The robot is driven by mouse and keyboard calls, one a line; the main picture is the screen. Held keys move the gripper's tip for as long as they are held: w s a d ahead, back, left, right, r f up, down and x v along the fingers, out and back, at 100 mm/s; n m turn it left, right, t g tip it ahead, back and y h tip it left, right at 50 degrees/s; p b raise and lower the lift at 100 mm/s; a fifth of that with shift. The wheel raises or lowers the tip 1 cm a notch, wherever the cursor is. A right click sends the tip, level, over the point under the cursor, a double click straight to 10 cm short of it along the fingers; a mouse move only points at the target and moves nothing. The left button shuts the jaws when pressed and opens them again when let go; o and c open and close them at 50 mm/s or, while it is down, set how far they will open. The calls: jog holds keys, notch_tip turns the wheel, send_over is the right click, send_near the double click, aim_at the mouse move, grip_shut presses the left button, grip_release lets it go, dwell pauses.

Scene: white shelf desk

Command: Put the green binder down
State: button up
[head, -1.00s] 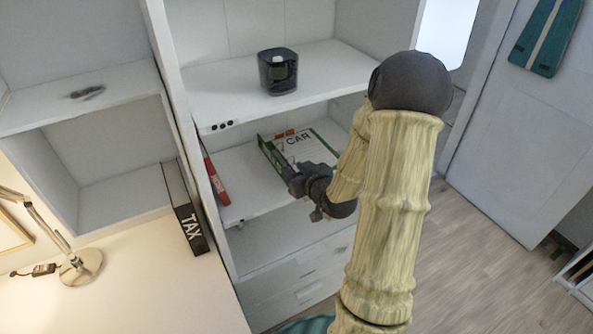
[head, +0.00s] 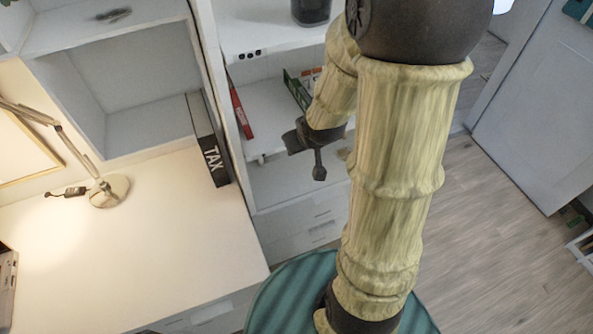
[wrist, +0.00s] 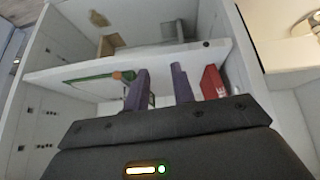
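The green binder (head: 295,91) lies on the middle shelf (head: 266,122) of the white unit; my arm covers much of it in the head view. Its green edge also shows in the wrist view (wrist: 92,80), lying along the shelf board. My gripper (head: 306,158) is in front of the shelf, clear of the binder. In the wrist view its two purple fingers (wrist: 160,88) are spread apart, with nothing held between them.
A red binder (head: 241,112) stands at the left of the same shelf. A black TAX binder (head: 208,140) stands on the desk (head: 150,240). A dark container (head: 311,12) is on the shelf above. A lamp (head: 109,190) stands at left.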

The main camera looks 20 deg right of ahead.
jog(key=s+a+r+g, duration=0.2)
jog(key=s+a+g, duration=0.2)
jog(key=s, duration=0.5)
jog(key=shift+s+a+m, duration=0.3)
jog(key=shift+s+a, duration=0.05)
jog(key=shift+a, duration=0.4)
